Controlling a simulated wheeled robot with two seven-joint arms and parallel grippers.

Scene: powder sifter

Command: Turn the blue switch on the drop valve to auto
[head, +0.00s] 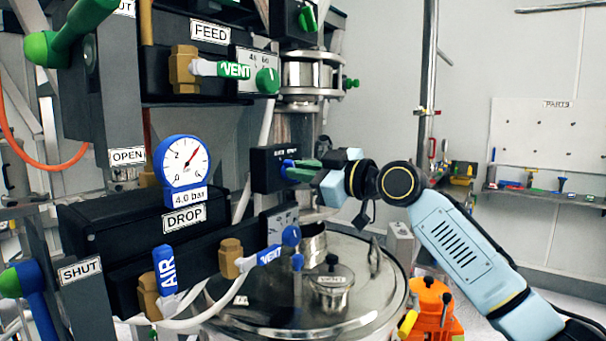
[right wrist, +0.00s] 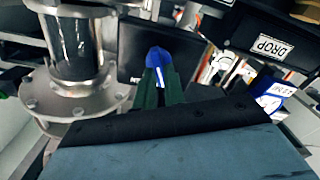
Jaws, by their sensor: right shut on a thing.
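The blue switch (head: 287,163) sits on the front of a small black box (head: 266,172) with small white lettering along its top. My right gripper (head: 297,168) reaches it from the right, and its dark green fingers are shut on the switch. In the right wrist view the blue switch (right wrist: 157,58) shows between the two fingertips (right wrist: 159,80), in front of the black box (right wrist: 129,50). The fingers hide part of the switch, and I cannot read which mark it points to. The drop valve's black body with its DROP label (head: 184,218) is to the left. My left gripper is not in view.
A pressure gauge (head: 182,165) reading near 4 bar stands above DROP. Below are the blue AIR lever (head: 166,271) and blue VENT lever (head: 270,255). A steel vessel lid (head: 350,265) lies under my right arm. A steel flanged pipe (right wrist: 75,95) stands close beside my gripper.

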